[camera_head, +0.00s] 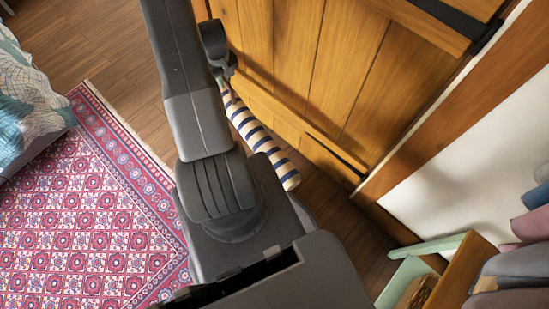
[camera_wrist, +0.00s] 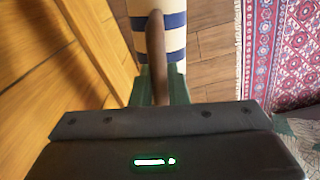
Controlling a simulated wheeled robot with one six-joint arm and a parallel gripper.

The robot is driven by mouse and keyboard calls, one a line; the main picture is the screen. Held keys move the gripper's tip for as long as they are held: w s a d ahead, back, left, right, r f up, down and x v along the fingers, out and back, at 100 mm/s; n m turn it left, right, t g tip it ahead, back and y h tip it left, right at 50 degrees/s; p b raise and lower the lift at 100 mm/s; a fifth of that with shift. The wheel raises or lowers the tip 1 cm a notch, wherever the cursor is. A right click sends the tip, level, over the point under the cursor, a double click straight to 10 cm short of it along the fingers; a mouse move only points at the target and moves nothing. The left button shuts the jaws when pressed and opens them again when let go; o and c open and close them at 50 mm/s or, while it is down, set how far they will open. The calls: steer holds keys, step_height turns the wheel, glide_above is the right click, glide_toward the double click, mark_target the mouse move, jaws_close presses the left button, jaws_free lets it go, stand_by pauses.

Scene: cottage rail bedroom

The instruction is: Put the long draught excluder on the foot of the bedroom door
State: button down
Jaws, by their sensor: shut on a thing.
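The long draught excluder (camera_head: 262,141) is a cream roll with dark blue stripes, lying along the foot of the wooden bedroom door (camera_head: 325,65) in the head view. Its near end sticks out to the right of my arm; its far part is hidden behind the arm. In the wrist view the excluder (camera_wrist: 174,20) runs up from my gripper (camera_wrist: 158,88), beside the door (camera_wrist: 50,50). The green fingers are shut on a brown handle-like strip on the excluder. I cannot tell whether the roll touches the door or rests fully on the floor.
A pink patterned rug (camera_head: 85,215) covers the floor at left, with a bed (camera_head: 30,105) beyond it. A pale green and wooden rack (camera_head: 430,265) stands at lower right by the white wall (camera_head: 470,165). Bare wooden floor (camera_head: 95,45) is clear at upper left.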

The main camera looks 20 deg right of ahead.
steer(key=s+d+f+b, duration=0.2)
steer(key=d+f+b, duration=0.2)
steer(key=f+b, duration=0.4)
steer(key=s+d+f+n+b, duration=0.1)
steer(key=s+d+f+b, duration=0.2)
steer(key=f+b, duration=0.6)
steer(key=s+d+f+n+b, duration=0.1)
steer(key=s+d+f+b, duration=0.2)
steer(key=f, duration=2.6)
steer(key=shift+s+d+f+b, duration=0.15)
steer(key=shift+d+f+b, duration=0.2)
steer(key=shift+d+b, duration=2.05)
steer(key=shift+a+f+b, duration=0.2)
steer(key=shift+a+b, duration=0.55)
steer(key=shift+b, duration=0.2)
steer(key=c, duration=1.4)
jaws_free()
steer(key=shift+r, duration=0.1)
step_height(320, 180, up, 12)
steer(key=p, duration=0.4)
steer(key=shift+n, duration=0.3)
